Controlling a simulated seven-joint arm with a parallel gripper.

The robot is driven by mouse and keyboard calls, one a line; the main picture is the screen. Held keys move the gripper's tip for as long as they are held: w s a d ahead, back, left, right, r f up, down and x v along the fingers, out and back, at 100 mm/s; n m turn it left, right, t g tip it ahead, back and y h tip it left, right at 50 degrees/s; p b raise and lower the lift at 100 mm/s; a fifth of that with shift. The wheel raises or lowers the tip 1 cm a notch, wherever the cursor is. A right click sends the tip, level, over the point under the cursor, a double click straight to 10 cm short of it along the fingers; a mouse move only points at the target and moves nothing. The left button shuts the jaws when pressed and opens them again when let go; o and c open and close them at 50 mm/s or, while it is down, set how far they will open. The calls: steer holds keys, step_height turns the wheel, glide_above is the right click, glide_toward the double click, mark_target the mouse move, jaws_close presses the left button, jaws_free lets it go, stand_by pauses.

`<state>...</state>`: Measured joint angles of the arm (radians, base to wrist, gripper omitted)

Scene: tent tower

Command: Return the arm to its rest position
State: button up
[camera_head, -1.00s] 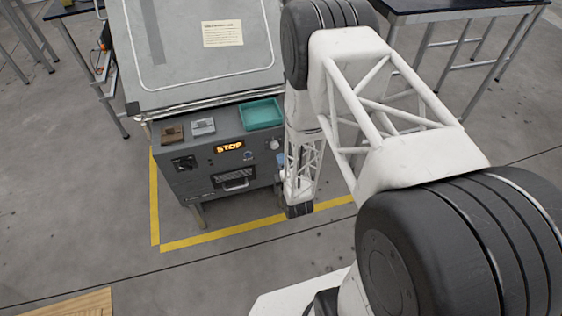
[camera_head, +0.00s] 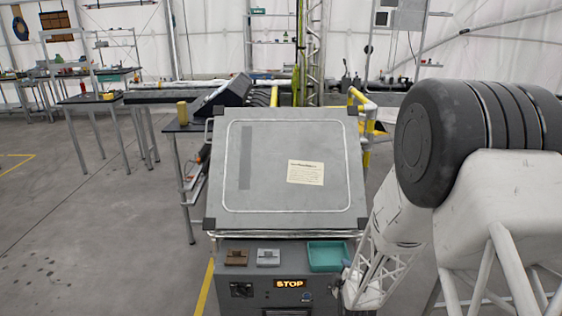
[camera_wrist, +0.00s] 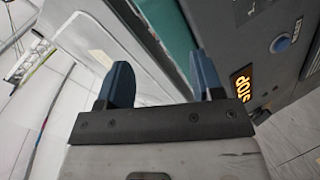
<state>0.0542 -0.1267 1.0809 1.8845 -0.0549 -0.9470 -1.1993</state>
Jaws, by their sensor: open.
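My arm shows on the right of the head view, with a white truss link (camera_head: 378,275) and a large dark joint above it. In the wrist view my gripper (camera_wrist: 160,85) has its two blue fingers spread apart, with nothing held between them. In the head view the gripper end is small, beside the right side of the grey machine. The machine's front panel (camera_head: 262,298) carries a lit STOP display (camera_head: 290,283), which also shows sideways in the wrist view (camera_wrist: 241,86). The gripper is near this panel; contact cannot be told.
A teal tray (camera_head: 327,256), a brown block (camera_head: 236,258) and a grey block (camera_head: 268,257) sit on the machine's ledge. Its sloped lid (camera_head: 270,200) bears a paper note (camera_head: 305,172). Tables stand behind it at left. Open floor (camera_head: 90,240) lies left.

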steer(key=s+r+m+g, duration=0.3)
steer(key=s+r, duration=0.1)
steer(key=r, duration=0.7)
steer(key=s+r+m+g, duration=0.2)
steer(key=s+r+m, duration=0.15)
steer(key=r, duration=0.65)
steer(key=s+r+m+g, duration=0.2)
steer(key=s+r, duration=0.3)
steer(key=s, duration=0.4)
steer(key=s+a+r+m+g, duration=0.1)
steer(key=s+r, duration=0.4)
steer(key=s, duration=0.5)
steer(key=s+a+r+m+g, duration=0.1)
steer(key=s+r+m+g, duration=0.2)
steer(key=s, duration=0.7)
step_height(320, 180, up, 2)
steer(key=shift+a+r+m+g, duration=0.1)
steer(key=shift+a+m+g, duration=0.1)
steer(key=shift+m+g, duration=0.4)
